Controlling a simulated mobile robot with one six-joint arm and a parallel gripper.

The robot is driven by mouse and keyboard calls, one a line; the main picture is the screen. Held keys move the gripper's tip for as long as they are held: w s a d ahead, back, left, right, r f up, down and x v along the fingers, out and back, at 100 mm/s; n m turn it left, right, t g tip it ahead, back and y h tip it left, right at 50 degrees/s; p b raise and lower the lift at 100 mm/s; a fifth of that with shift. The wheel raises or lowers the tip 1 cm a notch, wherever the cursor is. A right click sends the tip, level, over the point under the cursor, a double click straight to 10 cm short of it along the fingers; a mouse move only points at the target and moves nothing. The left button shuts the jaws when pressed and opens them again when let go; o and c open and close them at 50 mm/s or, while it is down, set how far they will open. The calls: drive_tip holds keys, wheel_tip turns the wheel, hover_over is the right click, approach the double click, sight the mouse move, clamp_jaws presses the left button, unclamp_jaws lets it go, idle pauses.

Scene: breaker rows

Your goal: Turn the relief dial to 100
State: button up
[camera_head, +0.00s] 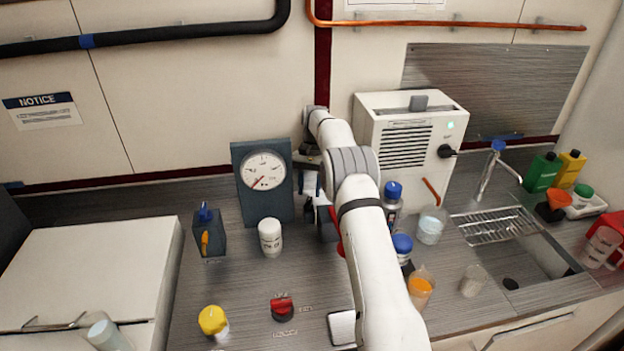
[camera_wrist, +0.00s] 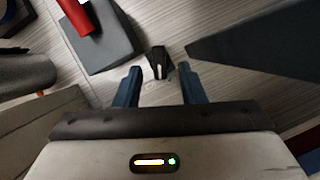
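A small black knob (camera_wrist: 160,60) with a white pointer line stands on the grey counter in the wrist view; it looks like the relief dial. Faint markings lie on the counter by it, too small to read. My gripper (camera_wrist: 159,76) is open and empty, with its two blue-grey fingers on either side of the view and the knob just beyond and between the tips. I cannot tell whether they touch it. In the head view my arm covers most of this spot. A round gauge (camera_head: 263,170) on a dark panel has a red needle pointing to lower left.
A grey block with a red handle (camera_wrist: 76,14) stands close by in the wrist view, and a dark slab (camera_wrist: 265,45) is at right. A white bottle (camera_head: 270,238), a red knob (camera_head: 282,308) and a lever box (camera_head: 208,238) stand left of my arm. Bottles and a sink are right.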

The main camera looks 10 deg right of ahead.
drive_tip(key=shift+v, duration=2.35)
drive_tip(key=shift+r, duration=0.15)
